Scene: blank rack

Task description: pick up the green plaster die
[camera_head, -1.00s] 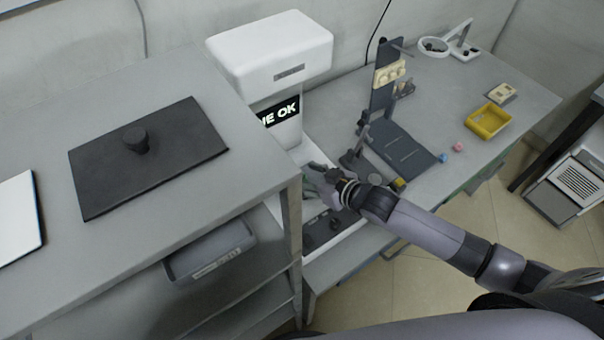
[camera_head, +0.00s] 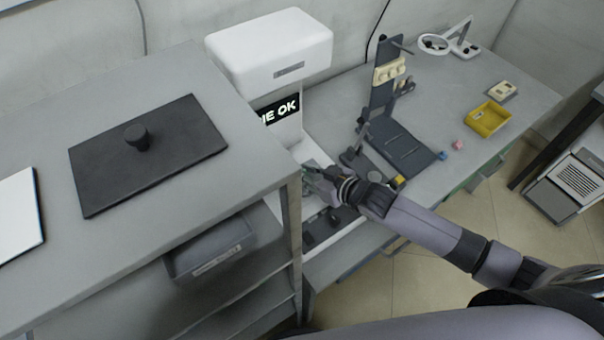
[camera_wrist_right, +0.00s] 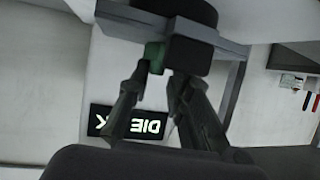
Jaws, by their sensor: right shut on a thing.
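The green plaster die (camera_wrist_right: 154,56) shows in the right wrist view at the tips of my right gripper (camera_wrist_right: 157,70), partly covered by a dark block beside it. The right gripper's fingers are closed in on the die. In the head view my right gripper (camera_head: 311,180) is in front of the white machine (camera_head: 270,50), above its base; the die cannot be made out there. My left gripper is in neither view.
The machine's dark screen (camera_head: 279,112) reads partly "IE OK". A grey shelf (camera_head: 240,185) stands close left of the gripper. Right of the machine are a dark stand (camera_head: 405,150), a yellow cube (camera_head: 398,180), blue (camera_head: 442,155) and pink (camera_head: 457,145) pieces and a yellow tray (camera_head: 487,119).

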